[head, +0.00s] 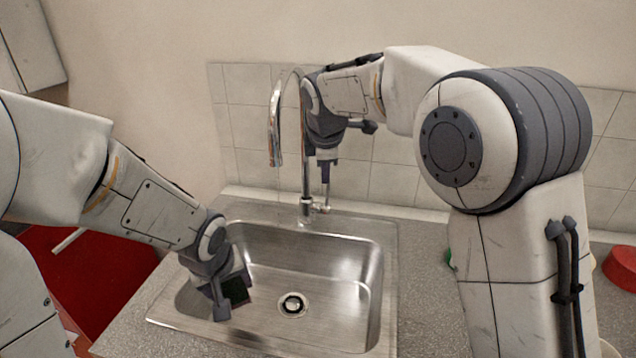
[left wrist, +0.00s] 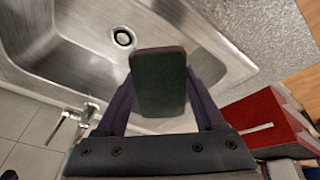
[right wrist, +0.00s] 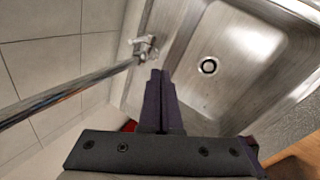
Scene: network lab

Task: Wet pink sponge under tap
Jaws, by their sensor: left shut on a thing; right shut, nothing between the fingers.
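My left gripper (head: 228,292) is shut on a sponge (head: 237,288) over the left part of the sink basin. In the left wrist view the sponge (left wrist: 160,85) shows a dark green face with a thin reddish-brown edge; no clear pink side is visible. The chrome tap (head: 305,165) stands behind the basin, its curved spout (head: 275,140) pointing down; no water stream shows. My right gripper (head: 325,195) is shut and empty, pointing down just above the tap's handle (head: 322,208). In the right wrist view the handle (right wrist: 143,47) is just beyond the fingertips; contact cannot be told.
The steel sink (head: 350,255) is set in a grey speckled counter (head: 425,325), with its drain (head: 292,304) near the middle. A tiled wall (head: 400,170) is close behind the tap. A red object (head: 622,266) lies at the far right. A red cabinet (head: 85,275) stands at left.

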